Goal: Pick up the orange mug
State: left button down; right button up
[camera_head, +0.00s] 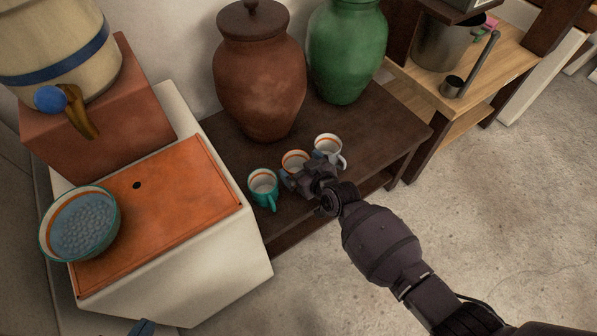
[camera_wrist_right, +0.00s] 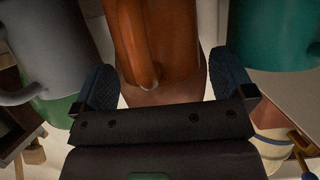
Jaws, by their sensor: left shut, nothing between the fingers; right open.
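The orange mug (camera_head: 294,157) stands on the dark wooden table, between a teal mug and a whitish mug. My right gripper (camera_head: 303,177) is in front of it and partly hides it in the head view. In the right wrist view the orange mug (camera_wrist_right: 185,40) fills the top middle, its handle facing me. The two blue fingers of my right gripper (camera_wrist_right: 166,84) are spread open to either side of the handle, with nothing gripped. Only the tip of my left gripper (camera_head: 141,327) shows at the bottom edge of the head view; it is shut and empty.
The teal mug (camera_head: 263,186) and whitish mug (camera_head: 329,147) stand close on either side. A brown lidded jar (camera_head: 259,80) and green jar (camera_head: 346,50) stand behind. An orange-topped counter (camera_head: 180,205) with a bowl (camera_head: 80,222) is at left. The table's right part is clear.

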pick_arm(q)
jog(key=shift+a, duration=0.1)
pick_arm(e)
jog(key=shift+w+a+f, duration=0.1)
jog(key=shift+w+a, duration=0.1)
jog(key=shift+w, duration=0.1)
jog(key=c, duration=0.9)
pick_arm(q)
jog(key=shift+f, duration=0.1)
pick_arm(e)
jog(key=shift+r, duration=0.45)
pick_arm(q)
jog(key=shift+s+a+r+n+g+y+p, duration=0.1)
jog(key=shift+s+a+r+n+g+p, duration=0.25)
jog(key=shift+p, duration=0.95)
jog(key=shift+s+a+r+n+g+y+p, duration=0.15)
jog(key=shift+s+n+p, duration=0.25)
jog(key=shift+p, duration=0.9)
jog(key=shift+s+a+r+n+g+y+p, duration=0.1)
jog(key=shift+s+a+n+p, duration=0.3)
jog(key=shift+p, duration=0.9)
pick_arm(e)
jog(key=shift+r, duration=9.6)
